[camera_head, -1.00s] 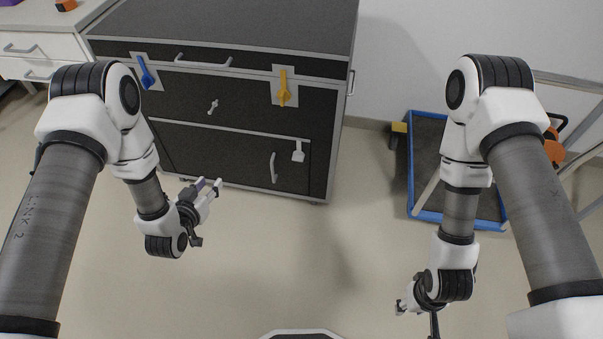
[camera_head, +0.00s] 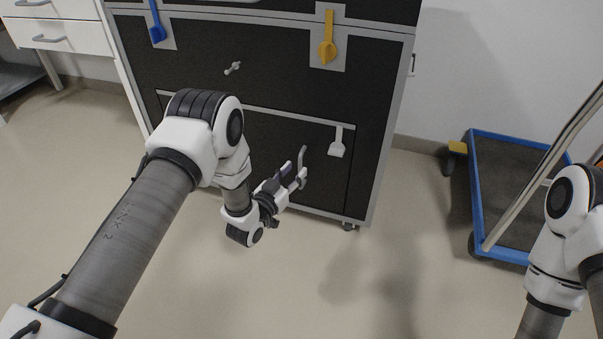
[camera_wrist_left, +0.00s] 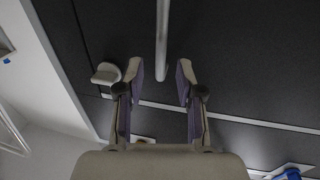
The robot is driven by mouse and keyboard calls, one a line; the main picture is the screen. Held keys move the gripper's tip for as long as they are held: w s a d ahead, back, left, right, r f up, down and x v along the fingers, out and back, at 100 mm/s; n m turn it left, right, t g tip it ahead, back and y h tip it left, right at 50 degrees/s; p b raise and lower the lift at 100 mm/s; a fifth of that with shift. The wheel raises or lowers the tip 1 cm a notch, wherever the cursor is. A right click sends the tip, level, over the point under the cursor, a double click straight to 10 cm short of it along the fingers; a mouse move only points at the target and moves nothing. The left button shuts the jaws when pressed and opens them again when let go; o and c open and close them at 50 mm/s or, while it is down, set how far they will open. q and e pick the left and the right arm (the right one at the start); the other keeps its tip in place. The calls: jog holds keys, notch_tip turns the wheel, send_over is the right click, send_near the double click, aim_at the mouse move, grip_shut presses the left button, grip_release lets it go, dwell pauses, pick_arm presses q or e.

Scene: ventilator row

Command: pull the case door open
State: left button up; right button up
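The case door (camera_head: 272,138) is the black lower panel of a large black case with grey edges, and it looks shut. Its grey bar handle (camera_head: 302,158) stands upright near the door's right side. A white latch (camera_head: 337,146) sits right of the handle. My left gripper (camera_head: 298,178) is open at the lower part of the handle. In the left wrist view, the handle (camera_wrist_left: 162,38) ends between and just ahead of the two spread fingertips, with a gap on both sides. The latch (camera_wrist_left: 106,74) shows left of the fingers there. My right gripper is out of view.
Above the door are a blue latch (camera_head: 157,33), a yellow latch (camera_head: 327,50) and a small grey key-like handle (camera_head: 233,68). A blue-edged cart (camera_head: 476,190) stands at the right. White drawers (camera_head: 66,38) stand at the left. The floor before the case is clear.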

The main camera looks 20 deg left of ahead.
aim_at(299, 166)
pick_arm(q)
jog(key=b+x, duration=0.1)
jog(key=x, duration=0.3)
jog(key=shift+f, duration=0.1)
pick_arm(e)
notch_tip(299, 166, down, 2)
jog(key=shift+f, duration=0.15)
pick_arm(q)
jog(key=shift+c, duration=0.4)
grip_shut()
